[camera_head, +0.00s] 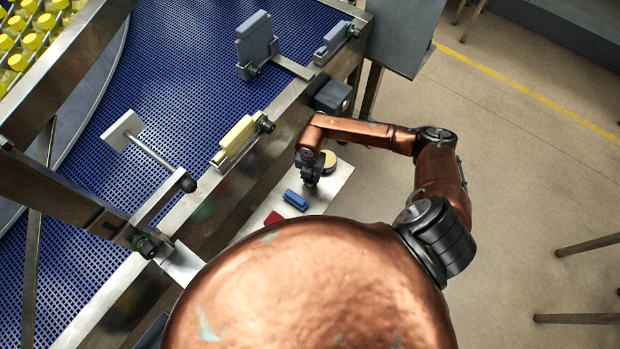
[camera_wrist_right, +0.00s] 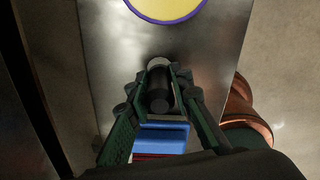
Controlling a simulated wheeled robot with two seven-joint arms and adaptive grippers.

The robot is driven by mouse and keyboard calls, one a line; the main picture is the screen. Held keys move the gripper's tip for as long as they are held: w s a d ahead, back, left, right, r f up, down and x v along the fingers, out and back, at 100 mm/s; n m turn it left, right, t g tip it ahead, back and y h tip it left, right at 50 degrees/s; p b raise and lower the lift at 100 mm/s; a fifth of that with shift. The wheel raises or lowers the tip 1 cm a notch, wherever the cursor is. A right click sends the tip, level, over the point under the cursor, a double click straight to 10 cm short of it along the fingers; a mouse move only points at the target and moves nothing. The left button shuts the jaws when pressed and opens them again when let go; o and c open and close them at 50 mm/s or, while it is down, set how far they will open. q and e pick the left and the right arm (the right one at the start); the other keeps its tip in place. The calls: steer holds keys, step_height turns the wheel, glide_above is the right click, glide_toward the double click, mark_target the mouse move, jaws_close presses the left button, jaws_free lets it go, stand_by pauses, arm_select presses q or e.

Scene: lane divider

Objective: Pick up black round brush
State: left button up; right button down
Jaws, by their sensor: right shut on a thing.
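My right gripper (camera_head: 310,182) is over the metal shelf (camera_head: 330,190) beside the conveyor. In the right wrist view the gripper (camera_wrist_right: 158,88) is shut on a dark cylindrical thing, the black round brush (camera_wrist_right: 159,92), which lies between its two fingers. A paler end of the brush shows at the fingertips. In the head view the brush is hidden by the gripper or too small to make out. I cannot tell whether it touches the shelf. My left gripper is not in view.
A blue block-like thing (camera_head: 295,200) and a red thing (camera_head: 273,218) lie on the shelf near the gripper. A round yellow thing with a purple rim (camera_head: 329,159) is just behind it. The blue mesh conveyor (camera_head: 190,60) with its metal side rail runs on the left.

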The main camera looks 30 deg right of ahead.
stand_by(0.3)
steer(key=shift+r, duration=0.6)
steer(key=s+a+r+p, duration=0.1)
steer(key=s+a+r, duration=0.5)
steer(key=s+r, duration=0.5)
steer(key=shift+s+a+r, duration=0.3)
steer(key=shift+s+r, duration=0.1)
steer(key=shift+s, duration=0.3)
